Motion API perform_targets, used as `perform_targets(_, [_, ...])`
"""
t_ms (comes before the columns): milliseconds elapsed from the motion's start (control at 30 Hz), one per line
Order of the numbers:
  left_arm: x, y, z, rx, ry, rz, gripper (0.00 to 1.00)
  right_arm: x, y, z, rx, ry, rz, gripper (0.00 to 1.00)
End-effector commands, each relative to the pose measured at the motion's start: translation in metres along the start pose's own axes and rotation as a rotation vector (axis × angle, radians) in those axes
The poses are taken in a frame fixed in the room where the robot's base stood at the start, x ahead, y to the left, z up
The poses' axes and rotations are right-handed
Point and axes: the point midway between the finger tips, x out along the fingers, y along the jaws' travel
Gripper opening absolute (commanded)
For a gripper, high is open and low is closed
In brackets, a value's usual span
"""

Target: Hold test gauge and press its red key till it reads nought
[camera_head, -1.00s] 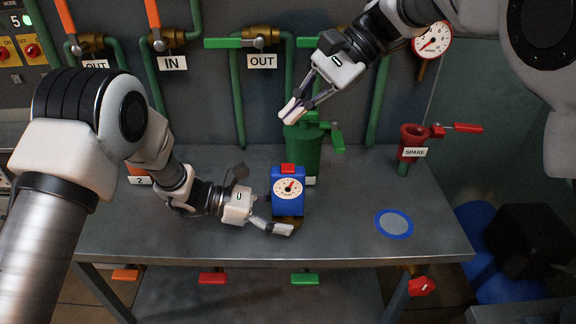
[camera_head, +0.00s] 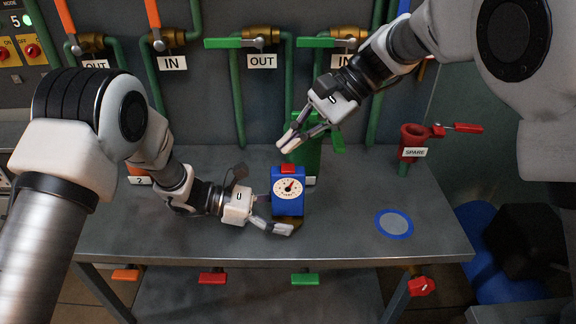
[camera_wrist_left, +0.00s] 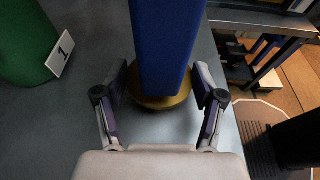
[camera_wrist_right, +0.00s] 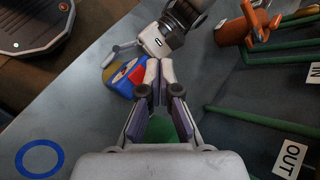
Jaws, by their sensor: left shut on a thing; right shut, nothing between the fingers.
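The blue test gauge (camera_head: 288,205) stands upright on the metal table, with a white dial (camera_head: 288,188) and a red key (camera_head: 288,168) on its top. The dial's needle is too small to read surely. My left gripper (camera_head: 275,220) is shut on the gauge low down; the left wrist view shows its fingers on both sides of the blue body (camera_wrist_left: 163,45) above a brass foot (camera_wrist_left: 160,100). My right gripper (camera_head: 287,143) is shut and empty, above and just behind the red key, apart from it. In the right wrist view the red key (camera_wrist_right: 137,73) lies beyond the fingertips (camera_wrist_right: 160,65).
A green funnel vessel (camera_head: 308,160) stands close behind the gauge. A red funnel (camera_head: 414,139) marked SPARE stands at the right back. A blue-rimmed disc (camera_head: 378,222) lies flat at the table's right. The table's front is clear.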

Motion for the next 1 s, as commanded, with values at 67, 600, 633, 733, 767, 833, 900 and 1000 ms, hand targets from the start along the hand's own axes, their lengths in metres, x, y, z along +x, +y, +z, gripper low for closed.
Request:
perform_targets(67, [0.000, -0.001, -0.001, -0.001, 0.002, -0.001, 0.50, 0.007, 0.005, -0.005, 0.001, -0.001, 0.000, 0.00])
perform_targets(600, [0.000, 0.000, -0.001, -0.001, 0.002, -0.001, 0.50, 0.015, 0.011, -0.011, -0.001, 0.000, 0.000, 0.00])
perform_targets(633, [0.000, 0.000, -0.001, -0.001, 0.002, -0.001, 0.50, 0.015, 0.011, -0.011, -0.001, 0.000, 0.000, 0.00])
perform_targets(733, [0.000, 0.000, -0.001, -0.001, 0.002, -0.001, 0.50, 0.015, 0.011, -0.011, -0.001, 0.000, 0.000, 0.00])
perform_targets(767, [0.000, 0.000, -0.001, -0.001, 0.002, -0.001, 0.50, 0.015, 0.011, -0.011, -0.001, 0.000, 0.000, 0.00])
perform_targets(833, [0.000, 0.000, -0.001, -0.001, 0.002, -0.001, 0.50, 0.015, 0.011, -0.011, -0.001, 0.000, 0.000, 0.00])
perform_targets(900, [0.000, 0.000, -0.001, -0.001, 0.002, -0.001, 0.50, 0.015, 0.011, -0.011, -0.001, 0.000, 0.000, 0.00])
perform_targets(1000, [0.000, 0.000, -0.001, -0.001, 0.002, -0.001, 0.50, 0.015, 0.011, -0.011, -0.001, 0.000, 0.000, 0.00])
